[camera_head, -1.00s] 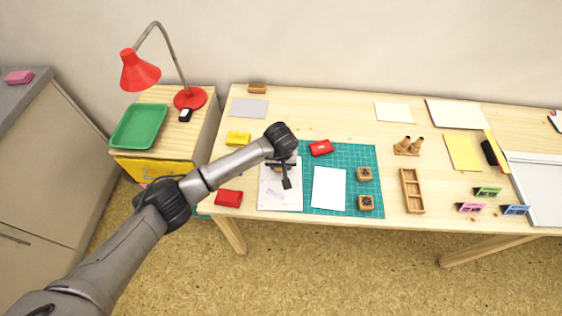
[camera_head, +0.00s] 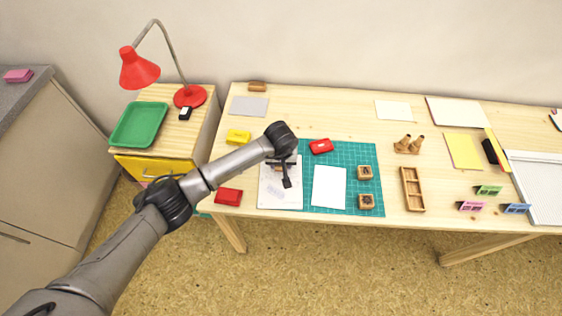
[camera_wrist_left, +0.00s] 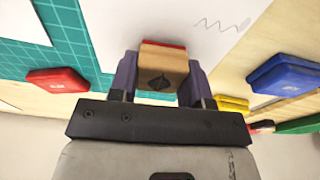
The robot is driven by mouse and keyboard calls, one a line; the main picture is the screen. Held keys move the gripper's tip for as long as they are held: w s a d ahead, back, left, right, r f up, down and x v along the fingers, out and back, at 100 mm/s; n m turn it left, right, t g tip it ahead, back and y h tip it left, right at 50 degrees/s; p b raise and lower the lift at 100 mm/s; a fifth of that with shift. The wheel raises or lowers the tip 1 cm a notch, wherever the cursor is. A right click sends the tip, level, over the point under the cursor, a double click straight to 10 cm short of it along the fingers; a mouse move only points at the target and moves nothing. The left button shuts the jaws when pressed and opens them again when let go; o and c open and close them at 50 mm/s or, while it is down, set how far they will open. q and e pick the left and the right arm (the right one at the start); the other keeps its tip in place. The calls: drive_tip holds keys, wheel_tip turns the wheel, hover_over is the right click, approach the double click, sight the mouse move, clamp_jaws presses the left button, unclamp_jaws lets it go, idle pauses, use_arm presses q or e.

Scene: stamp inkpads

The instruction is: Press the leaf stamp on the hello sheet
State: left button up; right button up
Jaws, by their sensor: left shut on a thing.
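My left gripper (camera_head: 284,170) is shut on a wooden stamp block (camera_wrist_left: 162,72) with a dark leaf mark on its face and a red strip along its far edge. The gripper and stamp are over the upper part of a white sheet (camera_head: 280,199), which also shows in the left wrist view (camera_wrist_left: 195,25). The sheet lies on the left of the green cutting mat (camera_head: 345,153) and bears faint marks too small to read. I cannot tell whether the stamp touches the sheet. My right gripper is not in view.
Red pads (camera_head: 321,146) (camera_head: 228,197) and a yellow pad (camera_head: 238,137) lie around the sheet; a blue pad (camera_wrist_left: 285,75) shows in the wrist view. A blank sheet (camera_head: 328,187) and two wooden stamps (camera_head: 364,173) (camera_head: 366,202) sit to the right.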

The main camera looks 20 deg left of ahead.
use_arm(q)
drive_tip(key=shift+f+b, duration=0.65)
idle(1.9)
drive_tip(key=shift+r, duration=0.25)
drive_tip(key=shift+r, duration=0.25)
drive_tip(key=shift+r+p, duration=0.15)
drive_tip(key=shift+p, duration=0.2)
drive_tip(key=shift+r, duration=0.15)
drive_tip(key=shift+r+p, duration=1.7)
drive_tip(key=shift+r, duration=0.95)
